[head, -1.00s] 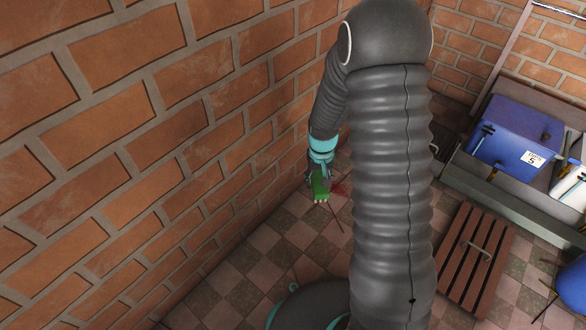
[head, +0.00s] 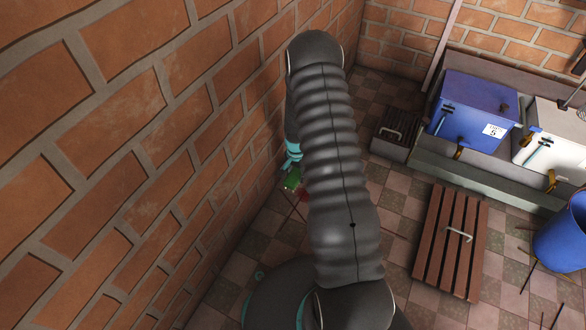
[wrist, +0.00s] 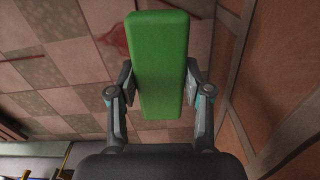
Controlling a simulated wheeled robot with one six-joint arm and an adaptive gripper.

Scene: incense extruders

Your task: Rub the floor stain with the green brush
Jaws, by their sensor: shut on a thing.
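My gripper (wrist: 159,78) is shut on the green brush, one finger on each side of it. The brush (wrist: 157,50) is a long green block that points away from the wrist in the wrist view. In the head view the brush (head: 292,179) shows small near the brick wall, below my gripper (head: 292,168). The floor stain (wrist: 114,40) is a dark red smear on the tiles, left of the brush in the wrist view. In the head view the stain (head: 303,196) lies just below and right of the brush, partly hidden by my arm. Whether the brush touches the floor cannot be told.
A brick wall (head: 110,130) stands close on the left. A brown slatted wooden panel (head: 451,243) lies on the tiles at right. A blue box (head: 470,110) and a white box (head: 555,135) stand behind a low ledge. A blue bucket (head: 562,240) is at far right.

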